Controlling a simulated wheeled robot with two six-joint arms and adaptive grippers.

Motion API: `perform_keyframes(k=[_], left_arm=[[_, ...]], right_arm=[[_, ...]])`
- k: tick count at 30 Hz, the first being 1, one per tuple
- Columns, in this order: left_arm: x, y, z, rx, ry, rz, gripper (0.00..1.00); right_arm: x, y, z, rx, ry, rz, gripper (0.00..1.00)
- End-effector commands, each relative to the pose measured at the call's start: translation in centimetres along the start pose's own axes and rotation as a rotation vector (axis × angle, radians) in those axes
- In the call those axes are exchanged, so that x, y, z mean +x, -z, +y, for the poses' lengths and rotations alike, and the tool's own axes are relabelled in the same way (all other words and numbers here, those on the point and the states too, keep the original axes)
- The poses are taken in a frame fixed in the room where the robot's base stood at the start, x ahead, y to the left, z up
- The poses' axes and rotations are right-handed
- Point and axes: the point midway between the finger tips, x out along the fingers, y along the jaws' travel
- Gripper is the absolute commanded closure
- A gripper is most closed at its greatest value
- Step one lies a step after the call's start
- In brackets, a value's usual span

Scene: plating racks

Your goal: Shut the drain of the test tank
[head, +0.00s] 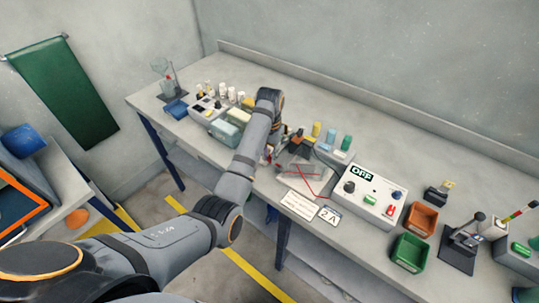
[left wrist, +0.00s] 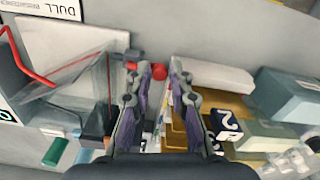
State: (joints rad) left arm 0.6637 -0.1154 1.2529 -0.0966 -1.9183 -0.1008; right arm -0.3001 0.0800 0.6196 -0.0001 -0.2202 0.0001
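The test tank appears to be the clear box (head: 300,172) with red wire on the bench in the head view. Its clear wall (left wrist: 75,80) fills the left of the left wrist view. A small red round knob (left wrist: 159,73), perhaps the drain handle, shows between and just beyond the fingertips of my left gripper (left wrist: 160,68). The fingers are apart with nothing between them that I can see held. Whether a finger touches the knob cannot be told. In the head view my own arm hides most of this gripper. The drain's position is unclear. My right gripper is not in view.
A control box (head: 370,193) reading OFF stands right of the tank, with orange (head: 421,220) and green (head: 411,252) bins beyond. Cards (head: 298,205) lie at the bench's front edge. Pale green blocks (head: 226,130) and several bottles stand left of my arm.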

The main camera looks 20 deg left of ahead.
Motion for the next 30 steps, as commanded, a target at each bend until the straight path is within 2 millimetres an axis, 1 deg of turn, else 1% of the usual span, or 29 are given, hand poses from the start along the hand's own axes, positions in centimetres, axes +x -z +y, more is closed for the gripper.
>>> perform_keyframes(k=[1, 3, 10, 14, 20, 30], left_arm=[[0.0, 0.0, 0.0, 0.000, 0.000, 0.000, 0.91], [0.0, 0.0, 0.0, 0.000, 0.000, 0.000, 1.00], [-0.1, 0.0, 0.0, -0.003, 0.000, 0.000, 1.00], [-0.2, -0.1, 0.0, -0.024, 0.000, -0.001, 1.00], [-0.6, -0.5, 0.0, -0.115, 0.000, -0.002, 1.00], [-0.8, -1.7, 0.3, -0.412, 0.000, -0.005, 1.00]], right_arm=[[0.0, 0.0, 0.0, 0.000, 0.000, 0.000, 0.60], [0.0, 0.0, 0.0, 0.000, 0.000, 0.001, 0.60], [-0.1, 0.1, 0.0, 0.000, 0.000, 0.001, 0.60], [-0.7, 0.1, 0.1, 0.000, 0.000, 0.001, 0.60], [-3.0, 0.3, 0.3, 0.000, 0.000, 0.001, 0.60], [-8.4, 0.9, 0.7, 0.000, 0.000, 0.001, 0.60]])
